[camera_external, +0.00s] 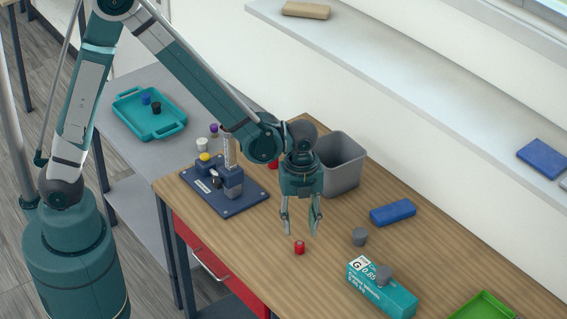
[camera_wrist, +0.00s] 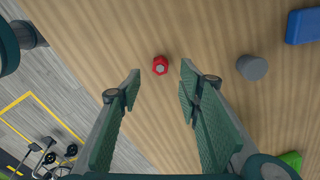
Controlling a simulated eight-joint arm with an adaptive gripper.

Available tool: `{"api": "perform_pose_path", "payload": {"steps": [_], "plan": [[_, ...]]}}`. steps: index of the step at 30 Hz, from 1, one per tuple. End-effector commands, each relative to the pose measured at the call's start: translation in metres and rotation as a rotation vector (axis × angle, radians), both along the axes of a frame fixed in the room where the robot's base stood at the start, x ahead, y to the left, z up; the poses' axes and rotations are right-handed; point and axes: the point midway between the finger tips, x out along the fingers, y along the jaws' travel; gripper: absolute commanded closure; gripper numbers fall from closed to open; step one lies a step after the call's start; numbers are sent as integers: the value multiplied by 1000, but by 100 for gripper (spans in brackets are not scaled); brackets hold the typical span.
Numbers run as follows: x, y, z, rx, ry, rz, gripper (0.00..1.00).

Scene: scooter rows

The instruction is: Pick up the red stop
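A small red stop (camera_external: 299,247) stands on the wooden table near its front edge. In the wrist view the red stop (camera_wrist: 160,66) sits beyond my fingertips, roughly midway between them, with a grey spot on its top. My gripper (camera_external: 300,226) is open and empty, pointing down above the table, just above and behind the red stop. In the wrist view my gripper (camera_wrist: 159,78) shows a wide gap between its two green-padded fingers. Another red object (camera_external: 273,164) shows partly behind my arm near the grey bin, mostly hidden.
A grey bin (camera_external: 341,180) stands behind my gripper. A blue fixture plate (camera_external: 246,206) is at left. A green tray (camera_external: 484,303) is front right.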

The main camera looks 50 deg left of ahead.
Motion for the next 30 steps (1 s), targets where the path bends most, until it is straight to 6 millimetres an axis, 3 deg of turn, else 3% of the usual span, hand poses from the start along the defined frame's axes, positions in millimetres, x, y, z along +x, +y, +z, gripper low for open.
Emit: {"api": "perform_pose_path", "payload": {"steps": [13, 30], "plan": [[0, 0, -24, 0, 0, 0, 65], [0, 0, -30, 0, 0, 0, 65]]}}
